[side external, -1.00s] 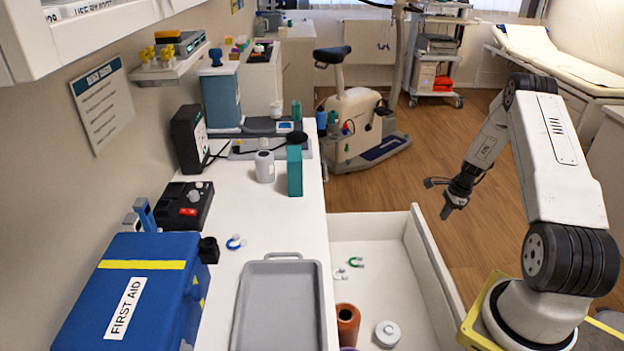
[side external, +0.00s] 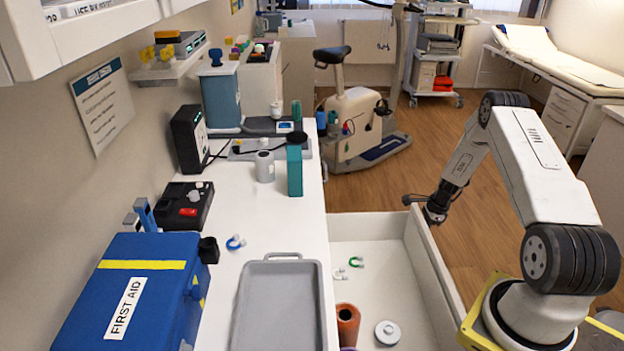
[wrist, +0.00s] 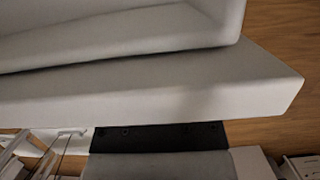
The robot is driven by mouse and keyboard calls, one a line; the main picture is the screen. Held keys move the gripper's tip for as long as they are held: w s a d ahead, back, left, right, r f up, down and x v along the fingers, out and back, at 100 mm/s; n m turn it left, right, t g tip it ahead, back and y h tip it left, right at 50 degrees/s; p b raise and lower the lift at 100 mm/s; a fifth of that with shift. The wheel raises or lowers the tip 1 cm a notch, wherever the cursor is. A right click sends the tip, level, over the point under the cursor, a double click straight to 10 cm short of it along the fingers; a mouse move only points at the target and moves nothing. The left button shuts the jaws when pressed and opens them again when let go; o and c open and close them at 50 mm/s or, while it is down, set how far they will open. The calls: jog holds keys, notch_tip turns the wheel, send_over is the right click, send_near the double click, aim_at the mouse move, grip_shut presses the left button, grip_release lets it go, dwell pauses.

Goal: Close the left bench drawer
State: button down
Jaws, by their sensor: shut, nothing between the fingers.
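The white bench drawer (side external: 375,236) stands pulled out to the right of the bench in the side external view. Its front panel (side external: 437,272) faces my arm, and a pale panel with a long edge (wrist: 150,88) fills much of the wrist view. My gripper (side external: 433,216) is shut and empty at the far end of the front panel, low beside its top edge. Its fingertips are partly hidden there, and I cannot tell whether they touch the panel. The drawer holds an orange-brown cup (side external: 348,325), a white round lid (side external: 388,332) and small green (side external: 356,262) and white horseshoe-shaped pieces.
An exercise bike (side external: 355,125) stands beyond the drawer.

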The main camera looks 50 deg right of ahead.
dwell(0.3)
send_over(358, 248)
jog(key=w+a, duration=0.1)
jog(key=shift+a, duration=0.15)
dwell(0.4)
dwell(0.4)
jog(key=shift+s+d, duration=0.5)
jog(key=shift+d, duration=0.05)
jog(key=shift+s+d+r, duration=0.15)
jog(key=shift+s+d, duration=0.35)
jog(key=shift+s+d+r, duration=0.15)
jog(key=shift+s+d, duration=0.35)
jog(key=v, duration=0.9)
jog(key=shift+r, duration=0.25)
jog(key=shift+s+f, duration=0.1)
jog(key=shift+f, duration=0.05)
jog(key=shift+s+d+f+t+y, duration=0.3)
jog(key=shift+s+f+t+y, duration=0.25)
jog(key=shift+t+y, duration=0.2)
jog(key=shift+s+d+f+t+y, duration=0.35)
jog(key=shift+s+f+t+y, duration=0.15)
jog(key=shift+t+y, duration=0.2)
jog(key=shift+s+d+f+t+y, duration=0.3)
jog(key=shift+s+f+t+y, duration=0.15)
jog(key=shift+s+t+y, duration=0.25)
